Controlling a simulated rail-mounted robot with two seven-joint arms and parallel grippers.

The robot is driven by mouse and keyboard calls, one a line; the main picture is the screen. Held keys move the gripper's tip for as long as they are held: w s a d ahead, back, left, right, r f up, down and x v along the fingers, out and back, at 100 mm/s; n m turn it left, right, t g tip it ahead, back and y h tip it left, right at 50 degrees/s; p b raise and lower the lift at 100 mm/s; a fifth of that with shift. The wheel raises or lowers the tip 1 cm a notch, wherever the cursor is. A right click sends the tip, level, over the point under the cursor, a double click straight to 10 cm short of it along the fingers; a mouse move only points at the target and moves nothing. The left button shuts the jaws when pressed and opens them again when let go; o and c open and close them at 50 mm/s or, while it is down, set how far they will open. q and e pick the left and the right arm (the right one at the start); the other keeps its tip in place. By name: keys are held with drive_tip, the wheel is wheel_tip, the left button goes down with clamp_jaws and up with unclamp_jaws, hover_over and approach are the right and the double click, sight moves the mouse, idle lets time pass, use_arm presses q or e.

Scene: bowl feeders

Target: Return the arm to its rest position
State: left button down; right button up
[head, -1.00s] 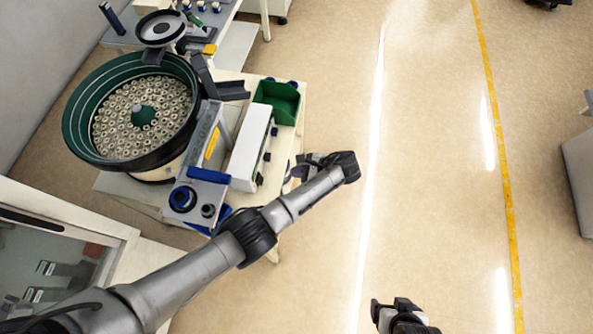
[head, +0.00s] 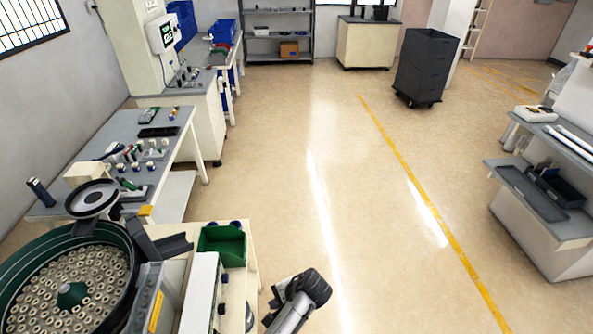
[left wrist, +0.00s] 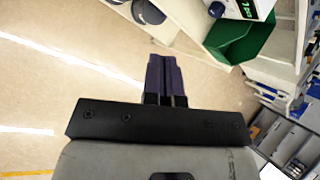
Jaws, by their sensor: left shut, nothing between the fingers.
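My left arm's dark wrist joint (head: 310,287) shows at the bottom edge of the head view, just right of the bowl feeder's table. My left gripper (head: 271,311) is partly visible beside it, over the table's right side. In the left wrist view its two dark fingers (left wrist: 164,60) lie together, shut and empty. They point toward the table side, with the green bin (left wrist: 240,38) beyond them to the right. My right gripper is not in the head view.
The bowl feeder (head: 75,290) full of small rings stands at lower left, with a white box (head: 200,295) and green bin (head: 222,245) beside it. Workbenches line the left. A shelf unit (head: 555,205) stands right, a dark crate stack (head: 425,65) farther back. The middle floor is clear.

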use_arm(q)
drive_tip(key=w+d+r+n+t+h, duration=0.2)
drive_tip(key=r+h, duration=0.1)
drive_tip(key=r, duration=0.4)
drive_tip(key=w+d+r+n+t+h, duration=0.2)
drive_tip(key=r+h, duration=0.1)
drive_tip(key=r, duration=0.4)
drive_tip(key=s+a+r+n+t+h, duration=0.3)
drive_tip(key=s+a+r, duration=0.3)
drive_tip(key=s+a, duration=0.15)
drive_tip(key=s+a+f+n, duration=0.25)
drive_tip(key=s+a, duration=0.55)
drive_tip(key=s, duration=0.4)
drive_tip(key=s+a+f+g+y, duration=0.1)
drive_tip(key=s+a+f+g, duration=0.15)
drive_tip(key=s+f, duration=0.55)
drive_tip(key=s+a+f+g+y, duration=0.1)
drive_tip(key=s+a+f+g, duration=0.3)
drive_tip(key=s, duration=0.7)
wheel_tip(320, 180, up, 29)
drive_tip(key=d+t+p, duration=0.1)
drive_tip(key=d+p, duration=0.1)
drive_tip(key=p, duration=2.8)
drive_tip(key=shift+w+f+m, duration=0.2)
drive_tip(key=shift+w+m, duration=0.15)
drive_tip(key=shift+w, duration=0.1)
drive_tip(key=shift+t, duration=0.25)
